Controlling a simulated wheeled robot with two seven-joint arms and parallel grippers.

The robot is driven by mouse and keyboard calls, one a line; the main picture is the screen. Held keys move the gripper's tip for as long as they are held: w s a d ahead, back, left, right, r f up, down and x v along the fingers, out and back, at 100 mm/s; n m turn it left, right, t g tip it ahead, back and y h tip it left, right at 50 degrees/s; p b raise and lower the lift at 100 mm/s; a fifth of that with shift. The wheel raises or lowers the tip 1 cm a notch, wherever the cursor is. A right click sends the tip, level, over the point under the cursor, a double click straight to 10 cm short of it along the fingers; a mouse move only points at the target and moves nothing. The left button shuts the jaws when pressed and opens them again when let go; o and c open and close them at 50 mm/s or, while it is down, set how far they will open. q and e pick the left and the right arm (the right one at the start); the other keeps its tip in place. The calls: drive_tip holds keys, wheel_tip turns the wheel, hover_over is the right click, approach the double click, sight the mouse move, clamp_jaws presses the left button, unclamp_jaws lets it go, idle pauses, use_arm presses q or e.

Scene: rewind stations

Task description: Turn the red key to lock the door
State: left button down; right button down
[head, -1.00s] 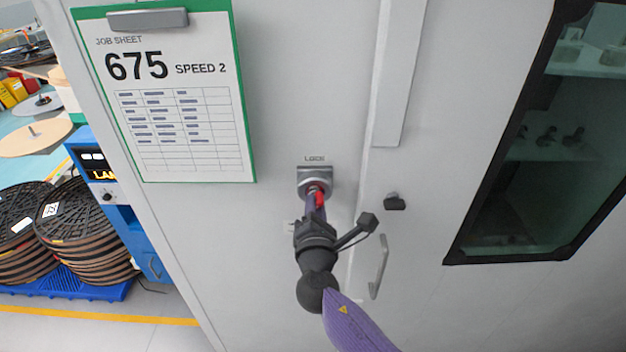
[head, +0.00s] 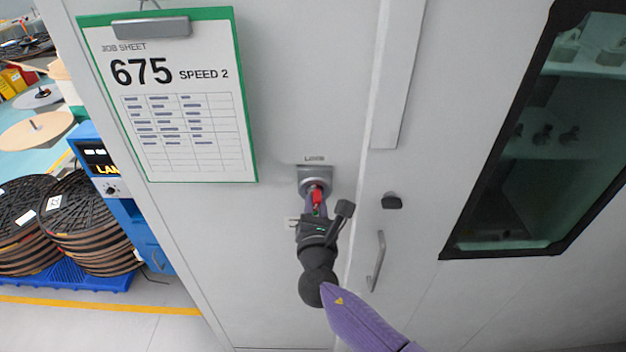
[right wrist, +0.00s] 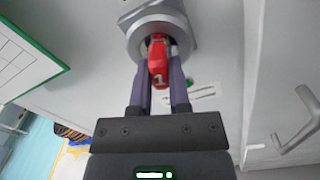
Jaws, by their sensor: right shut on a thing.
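The red key (head: 317,196) sits in the round silver lock (head: 314,175) on the pale grey panel, under a small label. In the right wrist view the red key (right wrist: 158,60) bears a "1" and stands nearly upright, a little tilted, inside the lock's ring (right wrist: 152,28). My right gripper (head: 315,202) is shut on the key, with one finger on each side of it in the right wrist view (right wrist: 158,75). The key's shaft is hidden in the lock. My left gripper is not in view.
A door handle (head: 377,262) and a small dark knob (head: 392,202) are right of the lock. A green clipboard (head: 250,150) with job sheet 675 hangs upper left. A dark window (head: 530,150) is at right. Reels (head: 85,225) stand on a blue pallet (head: 70,277) at left.

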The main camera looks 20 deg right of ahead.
drive_tip(key=n+p, duration=0.2)
drive_tip(key=n, duration=0.2)
drive_tip(key=shift+r, duration=0.1)
drive_tip(key=c, duration=1)
unclamp_jaws()
drive_tip(key=shift+n, duration=0.4)
drive_tip(key=shift+c, duration=0.2)
drive_tip(key=o, duration=0.6)
drive_tip(key=shift+c, duration=0.2)
